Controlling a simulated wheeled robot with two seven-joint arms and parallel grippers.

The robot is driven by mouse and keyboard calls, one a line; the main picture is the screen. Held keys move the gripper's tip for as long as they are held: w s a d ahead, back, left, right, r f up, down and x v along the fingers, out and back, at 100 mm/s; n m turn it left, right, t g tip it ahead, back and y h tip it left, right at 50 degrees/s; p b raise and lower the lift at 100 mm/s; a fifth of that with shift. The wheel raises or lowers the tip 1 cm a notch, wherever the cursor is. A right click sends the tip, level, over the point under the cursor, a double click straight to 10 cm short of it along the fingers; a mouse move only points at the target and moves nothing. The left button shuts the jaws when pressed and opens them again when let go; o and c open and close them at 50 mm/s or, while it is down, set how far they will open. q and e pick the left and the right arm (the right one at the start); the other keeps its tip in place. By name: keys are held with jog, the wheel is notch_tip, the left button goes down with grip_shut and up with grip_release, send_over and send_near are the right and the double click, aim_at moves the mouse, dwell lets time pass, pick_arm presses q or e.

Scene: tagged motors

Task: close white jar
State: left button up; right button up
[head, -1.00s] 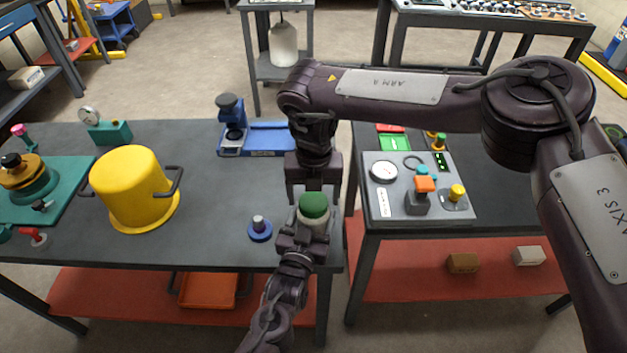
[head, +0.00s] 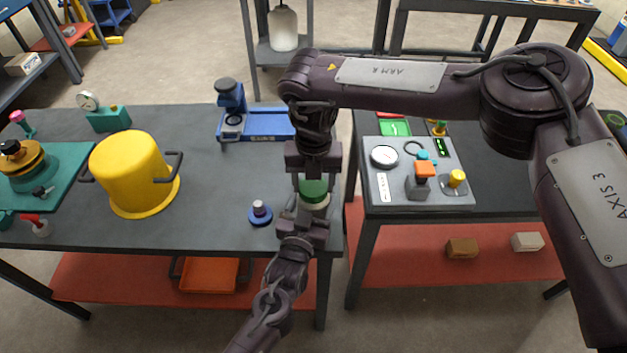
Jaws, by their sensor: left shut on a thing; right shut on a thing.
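The white jar (head: 317,206) stands near the front right corner of the dark table, with a green lid (head: 314,189) on its top. My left gripper (head: 304,215) reaches in from the front and is shut on the jar's body, its fingers hiding part of the jar's left and front. My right gripper (head: 312,180) points down from above and is shut on the green lid. I cannot tell whether the lid is seated fully.
A small blue knobbed disc (head: 260,213) lies just left of the jar. A yellow pot (head: 132,170) stands further left, and a blue fixture (head: 255,124) stands behind. A grey gauge panel (head: 395,178) sits on the right table, across a narrow gap.

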jog(key=o, duration=1.2)
jog(key=shift+c, duration=0.2)
jog(key=shift+r, duration=0.1)
notch_tip(320, 180, up, 12)
pick_arm(q)
jog(key=o, duration=2)
jog(key=shift+c, duration=0.2)
jog(key=shift+s, duration=0.15)
jog(key=b+v, duration=0.1)
jog(key=v, duration=0.6)
jog(key=shift+s+a, duration=0.1)
jog(key=shift+s, duration=0.15)
pick_arm(e)
jog(key=shift+f, duration=0.55)
